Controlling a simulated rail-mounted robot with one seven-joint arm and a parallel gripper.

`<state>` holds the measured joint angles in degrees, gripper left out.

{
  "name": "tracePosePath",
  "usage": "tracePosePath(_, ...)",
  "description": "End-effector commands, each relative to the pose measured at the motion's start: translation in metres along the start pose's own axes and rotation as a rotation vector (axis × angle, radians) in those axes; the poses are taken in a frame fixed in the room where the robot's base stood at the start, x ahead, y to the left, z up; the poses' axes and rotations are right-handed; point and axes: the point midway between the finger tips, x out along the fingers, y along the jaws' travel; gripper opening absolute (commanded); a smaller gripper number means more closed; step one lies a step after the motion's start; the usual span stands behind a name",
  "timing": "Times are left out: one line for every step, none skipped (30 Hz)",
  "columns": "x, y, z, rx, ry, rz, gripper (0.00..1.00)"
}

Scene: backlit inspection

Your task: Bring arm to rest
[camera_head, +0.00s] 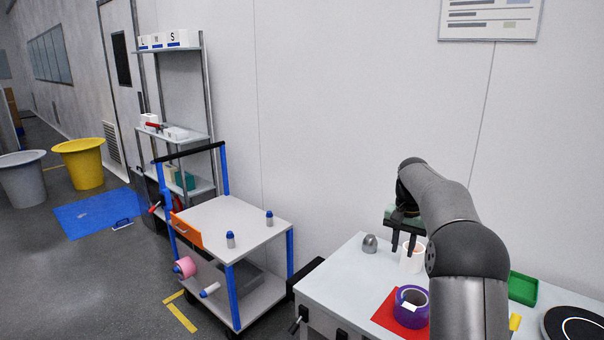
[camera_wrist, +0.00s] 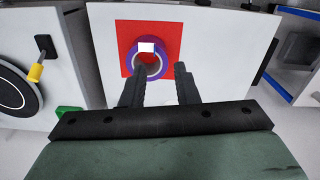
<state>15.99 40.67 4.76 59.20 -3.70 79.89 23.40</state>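My gripper (camera_head: 403,250) hangs above the white table (camera_head: 345,275) at the right, with its two dark fingers pointing down. In the wrist view my gripper (camera_wrist: 160,70) shows its fingers apart with nothing held between them. A purple tape roll (camera_head: 402,312) lies on a red square (camera_head: 384,316) on the table. In the wrist view the roll (camera_wrist: 162,70) and the red square (camera_wrist: 128,38) appear beyond the fingertips, apart from them. My arm is bent, reaching over the table's right part and hiding some of it.
A white cylinder (camera_head: 418,262) stands behind the fingers, partly hidden, and a grey dome (camera_head: 370,243) is left of it. A green tray (camera_head: 523,288), yellow piece (camera_head: 514,322) and round black disc (camera_head: 577,326) lie right. A blue-posted trolley (camera_head: 215,217) stands left of the table.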

Motion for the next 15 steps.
tracePosePath(-0.016,-0.005,0.029,-0.052,0.007,0.002,0.28)
tracePosePath(-0.021,-0.006,0.045,-0.082,0.01,0.003,0.28)
tracePosePath(-0.027,-0.007,0.069,-0.124,0.012,0.003,0.28)
tracePosePath(-0.03,-0.006,0.086,-0.154,0.014,0.003,0.28)
tracePosePath(-0.033,-0.005,0.105,-0.185,0.017,0.003,0.28)
tracePosePath(-0.036,-0.002,0.13,-0.223,0.019,0.003,0.28)
tracePosePath(-0.036,0.001,0.149,-0.254,0.021,0.003,0.28)
tracePosePath(-0.036,0.004,0.168,-0.281,0.023,0.003,0.28)
tracePosePath(-0.035,0.01,0.194,-0.319,0.025,0.002,0.28)
tracePosePath(-0.033,0.016,0.214,-0.347,0.026,0.001,0.28)
tracePosePath(-0.03,0.022,0.234,-0.374,0.026,-0.001,0.28)
tracePosePath(-0.025,0.03,0.26,-0.41,0.028,-0.003,0.28)
tracePosePath(-0.021,0.037,0.279,-0.437,0.03,-0.006,0.28)
tracePosePath(-0.015,0.044,0.297,-0.461,0.03,-0.008,0.28)
tracePosePath(-0.008,0.054,0.32,-0.493,0.031,-0.011,0.28)
